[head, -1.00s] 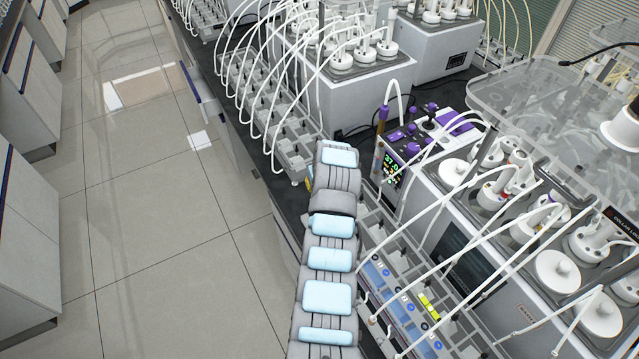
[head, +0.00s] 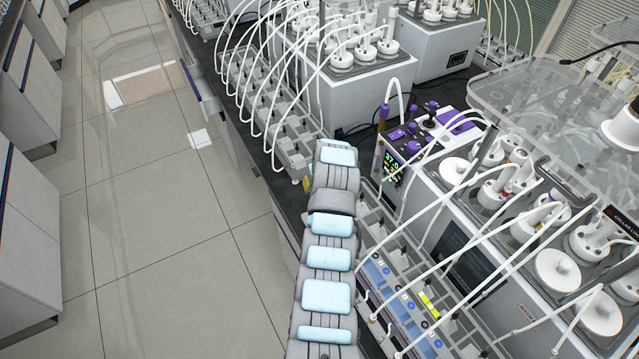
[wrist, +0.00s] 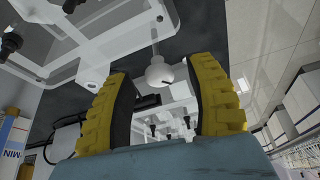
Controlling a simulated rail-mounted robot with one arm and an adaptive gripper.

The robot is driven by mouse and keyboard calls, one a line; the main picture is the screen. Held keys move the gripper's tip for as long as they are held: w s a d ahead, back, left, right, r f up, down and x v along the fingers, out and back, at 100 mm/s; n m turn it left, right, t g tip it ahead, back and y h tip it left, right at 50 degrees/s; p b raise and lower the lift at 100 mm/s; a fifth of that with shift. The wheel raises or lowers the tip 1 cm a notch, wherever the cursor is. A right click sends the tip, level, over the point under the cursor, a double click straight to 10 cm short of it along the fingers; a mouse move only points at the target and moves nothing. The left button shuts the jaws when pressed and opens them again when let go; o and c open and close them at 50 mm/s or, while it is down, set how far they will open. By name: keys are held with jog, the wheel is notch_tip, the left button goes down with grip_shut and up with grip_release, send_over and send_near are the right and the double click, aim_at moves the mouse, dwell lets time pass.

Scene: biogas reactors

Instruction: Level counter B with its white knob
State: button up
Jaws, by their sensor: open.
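In the wrist view a round white knob (wrist: 158,74) on a thin stem hangs by the corner of a pale frame, over a dark surface. My gripper (wrist: 163,70) is open, with one yellow ridged finger on each side of the knob. A gap shows between the knob and both fingers. In the head view my arm hides most of the gripper; only a sliver of yellow shows at its far end. A grey counter with many cells (head: 262,108) lies beyond my arm. I cannot read a letter B.
White tubes arch over both counters. A control unit with purple knobs (head: 408,145) and a bath with white-capped bottles (head: 505,195) stand at right. A bottle marked MIN (wrist: 13,140) is at left in the wrist view. The tiled aisle (head: 160,230) is clear.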

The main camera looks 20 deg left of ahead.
jog(key=v, duration=1.2)
dwell(0.6)
